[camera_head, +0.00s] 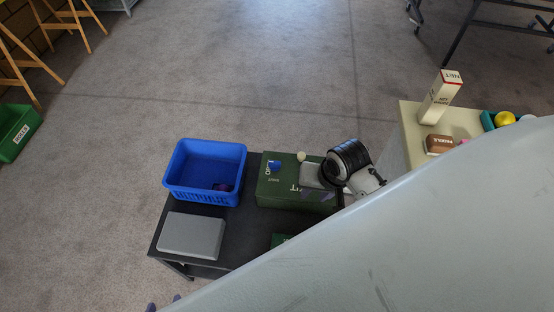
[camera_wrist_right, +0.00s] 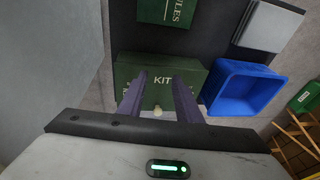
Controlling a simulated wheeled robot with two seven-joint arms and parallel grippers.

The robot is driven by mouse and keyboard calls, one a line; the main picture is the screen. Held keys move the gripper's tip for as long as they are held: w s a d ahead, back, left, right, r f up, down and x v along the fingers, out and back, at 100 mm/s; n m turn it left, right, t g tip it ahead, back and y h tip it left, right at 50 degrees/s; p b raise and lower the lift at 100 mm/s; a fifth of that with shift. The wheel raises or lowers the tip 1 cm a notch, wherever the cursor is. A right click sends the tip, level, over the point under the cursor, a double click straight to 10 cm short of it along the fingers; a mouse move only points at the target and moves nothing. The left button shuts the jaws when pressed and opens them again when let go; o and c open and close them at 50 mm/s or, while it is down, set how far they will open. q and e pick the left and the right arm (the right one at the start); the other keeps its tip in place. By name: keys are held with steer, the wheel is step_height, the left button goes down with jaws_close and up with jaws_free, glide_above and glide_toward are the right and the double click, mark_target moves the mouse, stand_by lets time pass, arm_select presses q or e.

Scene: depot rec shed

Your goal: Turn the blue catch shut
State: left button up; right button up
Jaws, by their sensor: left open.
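A green box marked KIT (camera_head: 270,191) stands on the dark table, and it also shows in the right wrist view (camera_wrist_right: 196,78). The small blue catch (camera_head: 274,165) is on its top near the far edge, beside a pale round knob (camera_head: 300,156). The knob shows between my fingers in the right wrist view (camera_wrist_right: 158,111), where the catch is out of sight. My right gripper (camera_wrist_right: 159,78) is open and empty over the box, its purple fingers apart. Only the purple fingertips of my left gripper (camera_head: 163,303) show at the bottom edge, apart and empty.
A blue crate (camera_head: 206,197) stands left of the box with a small dark item inside. A grey block (camera_head: 192,235) lies at the table's front left. My pale arm covers the lower right. A cream table (camera_head: 410,120) holds a tall carton (camera_head: 440,98).

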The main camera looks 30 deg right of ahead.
steer(key=w+d+f+m+y, duration=0.1)
steer(key=w+d+m, duration=0.1)
steer(key=w+m, duration=0.25)
steer(key=w+d+f+m, duration=0.2)
steer(key=w+m, duration=0.2)
steer(key=w, duration=0.1)
steer(key=m+y, duration=0.3)
steer(key=m, duration=0.7)
glide_toward(275, 162)
steer(key=shift+n, duration=0.25)
steer(key=b+x, duration=0.4)
steer(key=x, duration=0.4)
steer(key=shift+f, duration=0.2)
steer(key=shift+w+a+f, duration=0.1)
jaws_close()
